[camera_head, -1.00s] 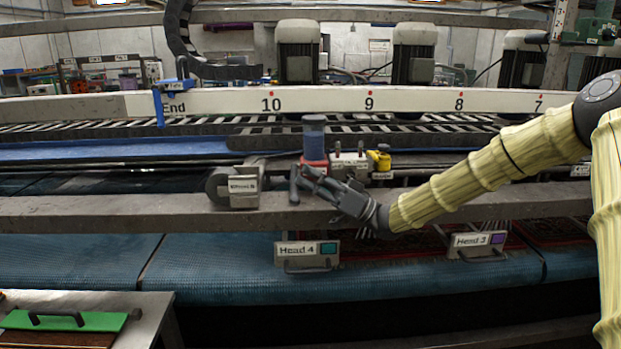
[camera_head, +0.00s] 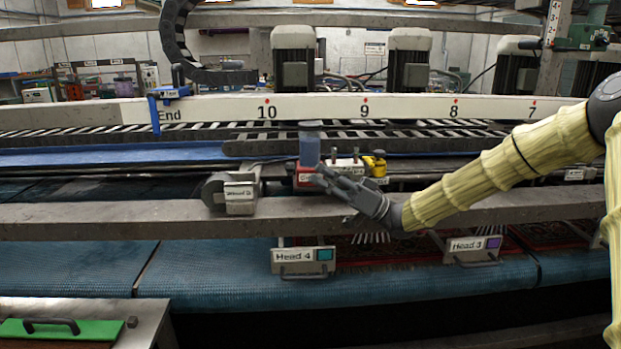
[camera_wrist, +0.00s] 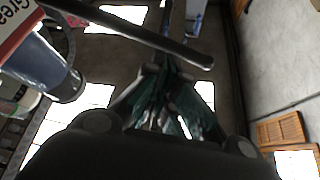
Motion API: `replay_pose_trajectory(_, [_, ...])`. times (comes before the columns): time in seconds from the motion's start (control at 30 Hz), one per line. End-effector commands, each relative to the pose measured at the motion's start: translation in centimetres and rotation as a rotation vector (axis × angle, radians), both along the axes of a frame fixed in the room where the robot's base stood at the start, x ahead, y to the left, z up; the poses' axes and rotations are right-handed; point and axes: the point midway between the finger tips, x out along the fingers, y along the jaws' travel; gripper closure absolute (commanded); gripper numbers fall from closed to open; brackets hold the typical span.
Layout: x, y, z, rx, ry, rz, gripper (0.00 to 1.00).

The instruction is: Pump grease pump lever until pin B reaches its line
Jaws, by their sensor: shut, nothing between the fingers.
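The grease pump stands behind the front rail, with a blue-grey cylinder (camera_head: 309,146) above a red base that my gripper partly covers. Its red "Grea..." label (camera_wrist: 18,22) and the cylinder also show at the wrist view's upper left. A dark bar, seemingly the pump lever (camera_wrist: 140,34), crosses the upper wrist view past my fingers; contact cannot be told. I cannot make out the lever in the head view. My gripper (camera_head: 320,178) is shut and empty in front of the pump. A pale block with small upright pins (camera_head: 345,162) sits right of the pump; pin B and its line are too small to read.
A yellow part (camera_head: 375,164) sits right of the pin block. A grey labelled box with a round end (camera_head: 238,196) is on the rail at left. The long grey rail (camera_head: 120,217) runs below my gripper, above the "Head 4" plate (camera_head: 302,262).

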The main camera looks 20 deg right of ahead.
Motion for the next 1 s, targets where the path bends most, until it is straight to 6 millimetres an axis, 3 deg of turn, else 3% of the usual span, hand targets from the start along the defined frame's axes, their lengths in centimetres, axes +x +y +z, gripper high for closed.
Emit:
replay_pose_trajectory(0.2, [-0.7, -3.1, -2.0, 0.001, -0.001, -0.001, 1.0])
replay_pose_trajectory(0.4, [-1.1, -4.8, -2.8, 0.002, -0.001, -0.001, 1.0])
replay_pose_trajectory(1.0, [-1.2, -5.2, -3.0, 0.001, -0.002, 0.0, 1.0])
